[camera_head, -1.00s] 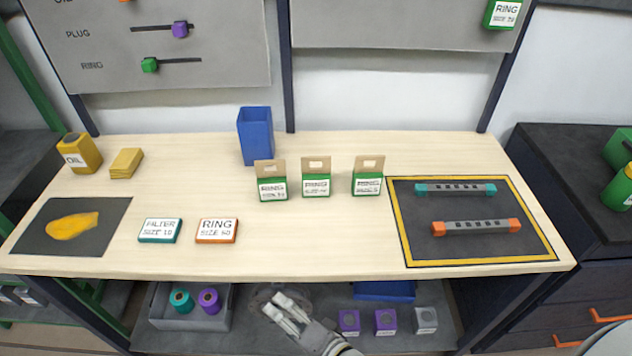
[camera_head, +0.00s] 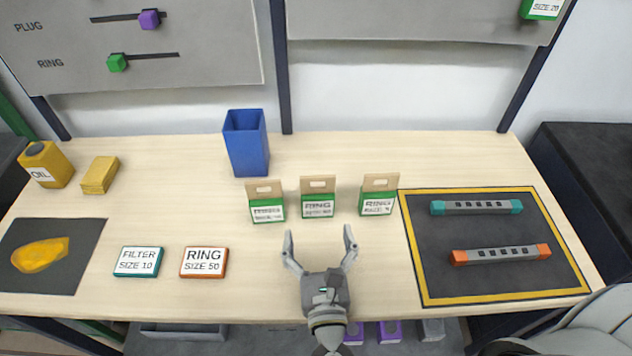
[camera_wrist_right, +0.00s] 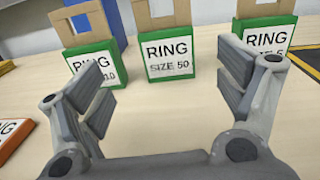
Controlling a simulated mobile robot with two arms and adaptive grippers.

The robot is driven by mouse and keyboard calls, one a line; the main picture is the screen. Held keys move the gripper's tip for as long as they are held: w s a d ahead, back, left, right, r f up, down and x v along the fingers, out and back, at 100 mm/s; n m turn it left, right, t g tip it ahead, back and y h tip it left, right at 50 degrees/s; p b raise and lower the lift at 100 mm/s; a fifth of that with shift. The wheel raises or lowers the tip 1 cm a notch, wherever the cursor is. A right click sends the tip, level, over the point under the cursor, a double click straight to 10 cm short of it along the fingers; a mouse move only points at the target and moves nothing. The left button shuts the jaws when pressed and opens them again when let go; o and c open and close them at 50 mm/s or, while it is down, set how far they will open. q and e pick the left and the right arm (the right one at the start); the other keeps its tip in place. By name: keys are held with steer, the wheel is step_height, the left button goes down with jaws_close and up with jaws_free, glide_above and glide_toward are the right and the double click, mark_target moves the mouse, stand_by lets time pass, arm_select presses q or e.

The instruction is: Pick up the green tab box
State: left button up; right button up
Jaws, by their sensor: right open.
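Three green boxes with tan hang tabs stand upright in a row on the table: the left one (camera_head: 267,203), the middle one (camera_head: 317,198) and the right one (camera_head: 378,195). All carry white RING labels. In the right wrist view the middle box (camera_wrist_right: 169,58) reads RING SIZE 50, and the left box (camera_wrist_right: 93,70) and right box (camera_wrist_right: 265,38) are partly hidden by my fingers. My right gripper (camera_head: 320,238) is open and empty, in front of the row, with the middle box ahead between its fingers and apart from them. My left gripper is not in view.
A blue bin (camera_head: 246,145) stands behind the left box. A white-topped FILTER box (camera_head: 138,262) and an orange RING box (camera_head: 204,263) lie at front left. A yellow-edged dark mat (camera_head: 490,232) with two bars lies right. An oil can (camera_head: 45,165) stands far left.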

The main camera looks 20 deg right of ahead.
mark_target(318, 203)
steer(key=shift+w+d+m+h+p, duration=0.3)
steer(key=shift+w+d+m+p, duration=0.15)
steer(key=shift+w, duration=0.2)
steer(key=p+x, duration=0.1)
steer(key=x, duration=0.2)
steer(key=shift+w, duration=0.1)
steer(key=shift+w+f, duration=0.1)
steer(key=shift+w, duration=0.2)
steer(key=p+x, duration=0.2)
steer(key=x, duration=0.2)
steer(key=shift+w+d+f, duration=0.15)
steer(key=shift+w+d, duration=0.05)
steer(key=shift+w, duration=0.4)
steer(key=shift+s, duration=0.1)
steer(key=c, duration=0.4)
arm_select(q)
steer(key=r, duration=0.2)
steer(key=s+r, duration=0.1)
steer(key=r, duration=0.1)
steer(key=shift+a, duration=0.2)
arm_select(e)
steer(key=c, duration=0.7)
